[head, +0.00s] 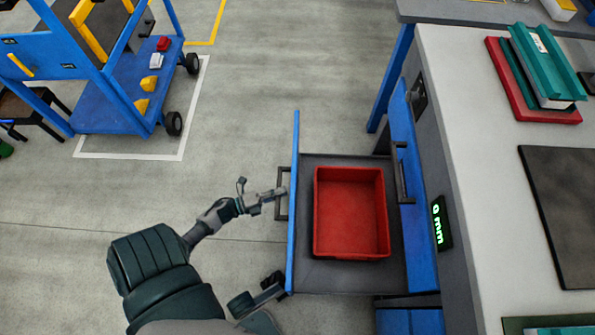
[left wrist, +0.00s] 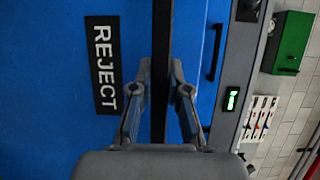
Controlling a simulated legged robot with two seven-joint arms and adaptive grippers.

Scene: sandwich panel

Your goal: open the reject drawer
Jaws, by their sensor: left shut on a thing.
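The reject drawer (head: 308,275) is pulled out from the grey-and-blue bench, with a red bin (head: 350,254) inside it. Its blue front faces left, and a dark bar handle (head: 279,208) stands out from it. My left gripper (head: 277,194) is at this handle. In the left wrist view, the fingers of my left gripper (left wrist: 160,84) are closed on the dark handle bar (left wrist: 161,40). The blue drawer front beside it carries a black REJECT label (left wrist: 102,65).
The white bench top (head: 480,170) lies to the right, with a green display (head: 441,223) on its side. A blue cart (head: 105,100) stands at the upper left. The grey floor left of the drawer is clear apart from my arm.

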